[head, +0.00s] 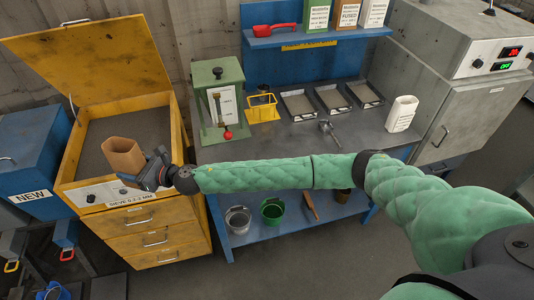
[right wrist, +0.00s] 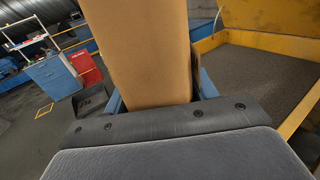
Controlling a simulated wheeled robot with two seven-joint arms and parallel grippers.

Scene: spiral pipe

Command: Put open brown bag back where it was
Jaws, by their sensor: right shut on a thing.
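The open brown bag (head: 123,157) is held at the end of my right arm, over the front part of the yellow sieve cabinet's open top. My right gripper (head: 152,170) is shut on the bag near its lower part. In the right wrist view the bag (right wrist: 140,50) stands up from between the fingers (right wrist: 155,103) and fills the middle. The bag's mouth points up and to the left in the head view. What is inside the bag cannot be seen. My left gripper is not in view.
The yellow sieve cabinet (head: 146,215) has its lid (head: 95,55) raised and a dark bed inside. A shelf (head: 320,37) above holds bags and a red scoop (head: 271,29).

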